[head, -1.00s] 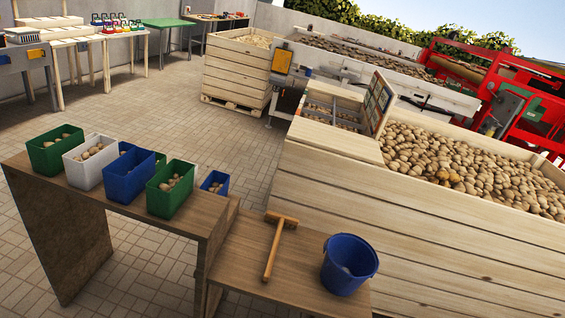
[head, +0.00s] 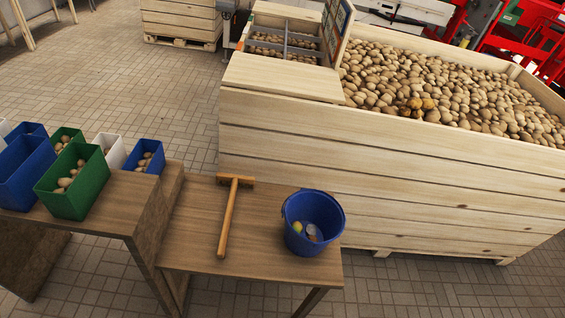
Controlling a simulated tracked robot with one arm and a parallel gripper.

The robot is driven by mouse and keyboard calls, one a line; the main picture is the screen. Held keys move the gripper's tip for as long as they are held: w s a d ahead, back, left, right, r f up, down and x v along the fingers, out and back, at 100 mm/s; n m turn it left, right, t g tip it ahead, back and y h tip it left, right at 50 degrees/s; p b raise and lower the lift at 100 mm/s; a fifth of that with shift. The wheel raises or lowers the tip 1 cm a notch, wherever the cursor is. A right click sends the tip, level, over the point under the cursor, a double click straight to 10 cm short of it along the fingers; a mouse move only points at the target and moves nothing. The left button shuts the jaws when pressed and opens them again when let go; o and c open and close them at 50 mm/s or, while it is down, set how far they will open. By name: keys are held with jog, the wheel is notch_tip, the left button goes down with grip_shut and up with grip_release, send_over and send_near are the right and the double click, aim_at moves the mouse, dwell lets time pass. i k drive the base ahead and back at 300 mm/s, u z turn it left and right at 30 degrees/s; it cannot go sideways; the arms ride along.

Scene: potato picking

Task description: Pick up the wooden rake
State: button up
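The wooden rake (head: 229,212) lies on the lower wooden table (head: 190,252) in the head view. Its short crosspiece is at the far end, and its handle points toward the near edge of the table. It lies apart from the blue bucket (head: 294,238) on its right. My gripper is not in the head view.
The bucket holds a few small coloured items. A higher table (head: 125,206) on the left carries green (head: 88,186), blue and white bins, some with potatoes. A large wooden crate (head: 400,170) full of potatoes stands behind. Paved floor is free at the upper left and front right.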

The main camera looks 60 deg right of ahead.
aim_at(235, 179)
jog(key=z, duration=0.55)
jog(key=i, duration=1.05)
jog(key=u, duration=0.05)
